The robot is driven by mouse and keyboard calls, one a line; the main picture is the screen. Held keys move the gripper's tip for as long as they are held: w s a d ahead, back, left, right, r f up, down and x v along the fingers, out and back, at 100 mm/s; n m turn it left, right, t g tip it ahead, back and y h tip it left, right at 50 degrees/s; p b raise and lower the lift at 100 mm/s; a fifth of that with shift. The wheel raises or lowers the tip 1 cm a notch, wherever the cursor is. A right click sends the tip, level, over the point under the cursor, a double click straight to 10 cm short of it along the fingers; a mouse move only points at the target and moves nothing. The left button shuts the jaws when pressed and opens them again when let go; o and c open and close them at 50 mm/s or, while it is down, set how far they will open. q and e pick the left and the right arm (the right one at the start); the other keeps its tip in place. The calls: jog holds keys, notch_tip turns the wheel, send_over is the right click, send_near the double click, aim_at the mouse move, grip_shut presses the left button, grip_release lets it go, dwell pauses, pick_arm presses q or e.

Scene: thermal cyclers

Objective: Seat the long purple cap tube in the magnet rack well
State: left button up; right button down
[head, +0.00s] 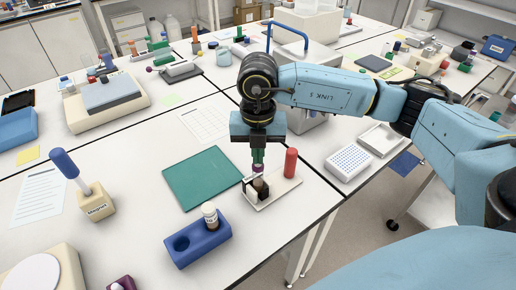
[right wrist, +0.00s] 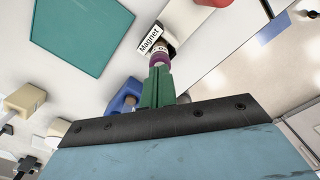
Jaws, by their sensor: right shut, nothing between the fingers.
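The magnet rack (head: 278,192) is a pale plate with a dark block and a white label, near the right edge of the near table. The purple cap (head: 257,170) of a tube shows at the dark block, just below my fingertips. In the right wrist view the purple cap (right wrist: 159,56) is beside the "Magnet" label (right wrist: 150,38). The tube's body is mostly hidden, so its depth in the well cannot be told. My right gripper (head: 258,163) points down with its green fingers shut and empty, right at the cap; touching or apart is unclear. My left gripper is out of view.
A blue block (head: 197,246) holding a brown vial (head: 210,213) is in front. A beige block (head: 96,202) with a blue-topped item stands left. Bare table lies between.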

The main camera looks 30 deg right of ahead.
jog(key=shift+f+b, duration=0.35)
jog(key=shift+f, duration=0.25)
jog(key=shift+r, duration=0.1)
jog(key=shift+r+p, duration=1.15)
jog(key=shift+r, duration=0.4)
notch_tip(320, 180, up, 13)
jog(key=shift+b, duration=0.3)
